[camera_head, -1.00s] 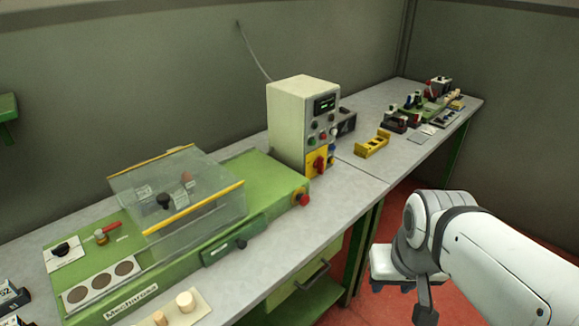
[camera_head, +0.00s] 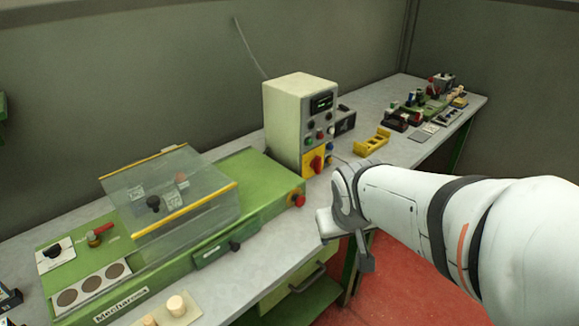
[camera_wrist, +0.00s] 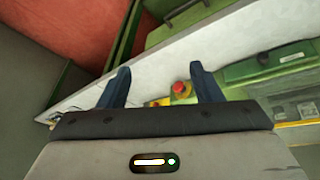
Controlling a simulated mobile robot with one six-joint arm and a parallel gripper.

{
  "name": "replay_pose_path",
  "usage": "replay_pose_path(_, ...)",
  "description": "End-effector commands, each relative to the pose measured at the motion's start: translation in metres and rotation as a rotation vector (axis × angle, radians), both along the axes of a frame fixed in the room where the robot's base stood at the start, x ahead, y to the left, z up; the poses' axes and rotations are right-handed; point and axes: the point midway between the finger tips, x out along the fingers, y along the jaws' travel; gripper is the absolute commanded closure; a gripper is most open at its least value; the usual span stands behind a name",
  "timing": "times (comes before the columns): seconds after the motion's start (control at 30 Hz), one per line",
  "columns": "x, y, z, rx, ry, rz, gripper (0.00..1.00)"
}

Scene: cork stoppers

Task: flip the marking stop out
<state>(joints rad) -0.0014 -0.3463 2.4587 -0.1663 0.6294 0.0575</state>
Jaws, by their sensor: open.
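The green machine (camera_head: 255,178) stands on the grey bench (camera_head: 75,215) with a clear cover (camera_head: 175,190) over its middle. I cannot tell for sure which part is the marking stop. A green block (camera_head: 212,254) with a black knob (camera_head: 235,246) sits on the machine's front side. A red lever (camera_head: 103,229) is on the left part of the top. My gripper (camera_wrist: 160,68) is open and empty, its two dark fingers spread in the wrist view.
A red button (camera_head: 297,200) is at the machine's right end, and it also shows between my fingers in the wrist view (camera_wrist: 180,88). A cream control box (camera_head: 288,120) stands behind. A yellow holder (camera_head: 372,142) and small fixtures (camera_head: 430,100) lie farther right. Pale stoppers (camera_head: 176,305) stand in front.

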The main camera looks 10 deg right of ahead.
Motion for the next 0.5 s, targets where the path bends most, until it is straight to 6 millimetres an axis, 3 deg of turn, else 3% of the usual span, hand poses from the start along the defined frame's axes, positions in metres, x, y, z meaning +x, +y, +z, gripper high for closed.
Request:
replay_pose_path(0.03,0.024,-0.011,-0.004,-0.033,-0.030,0.017,0.41)
replay_pose_path(0.2,0.106,-0.037,-0.024,-0.124,-0.186,0.138,0.41)
replay_pose_path(0.4,0.183,-0.052,-0.059,-0.165,-0.367,0.322,0.41)
replay_pose_path(0.5,0.209,-0.047,-0.083,-0.133,-0.456,0.427,0.41)
